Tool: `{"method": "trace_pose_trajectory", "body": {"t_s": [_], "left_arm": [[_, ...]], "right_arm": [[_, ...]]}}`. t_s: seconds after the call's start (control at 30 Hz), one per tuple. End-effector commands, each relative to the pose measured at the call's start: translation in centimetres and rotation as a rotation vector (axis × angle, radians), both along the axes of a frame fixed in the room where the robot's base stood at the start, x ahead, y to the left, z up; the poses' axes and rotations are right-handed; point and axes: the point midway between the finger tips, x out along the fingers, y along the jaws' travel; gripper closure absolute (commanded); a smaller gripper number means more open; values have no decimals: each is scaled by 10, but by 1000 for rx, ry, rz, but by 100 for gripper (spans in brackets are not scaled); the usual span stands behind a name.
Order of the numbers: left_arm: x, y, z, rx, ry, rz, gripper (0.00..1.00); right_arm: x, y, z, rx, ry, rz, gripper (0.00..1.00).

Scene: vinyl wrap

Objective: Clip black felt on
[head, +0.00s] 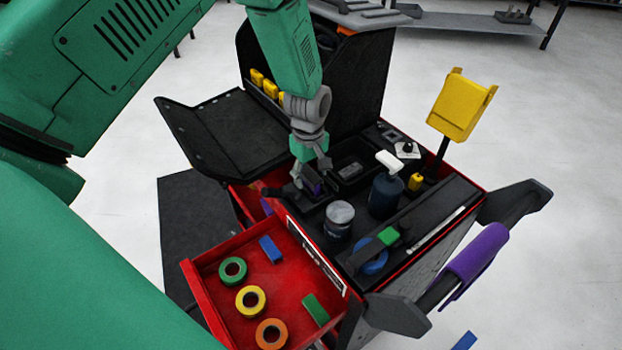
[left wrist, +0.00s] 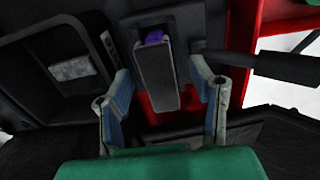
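My left gripper (head: 311,182) reaches down over the back left part of the tool cart's black top in the head view. In the left wrist view its two fingers (left wrist: 161,80) stand open, one on each side of a narrow black upright piece (left wrist: 156,82). Gaps show between the fingers and this piece. I cannot tell whether the black piece is the felt or a holder. My right gripper is in neither view.
A red open drawer (head: 205,290) holds tape rolls (head: 250,299) and small blocks. A grey-lidded jar (head: 339,219), a dark blue bottle with a white top (head: 385,190) and a yellow holder on a post (head: 462,103) stand right of the gripper. A raised black panel stands behind.

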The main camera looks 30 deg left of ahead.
Motion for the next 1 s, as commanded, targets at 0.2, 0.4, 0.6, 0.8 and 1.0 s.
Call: {"method": "trace_pose_trajectory", "body": {"t_s": [0.2,0.4,0.6,0.8,1.0], "left_arm": [[0,0,2,0,-1,0,51],[1,0,28,1,-4,-1,51],[0,0,73,2,-4,-1,51],[0,0,105,2,-2,0,51],[-2,1,118,0,1,0,51]], "right_arm": [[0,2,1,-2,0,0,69],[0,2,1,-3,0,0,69],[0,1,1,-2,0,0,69],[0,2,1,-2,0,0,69],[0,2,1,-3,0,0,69]]}}
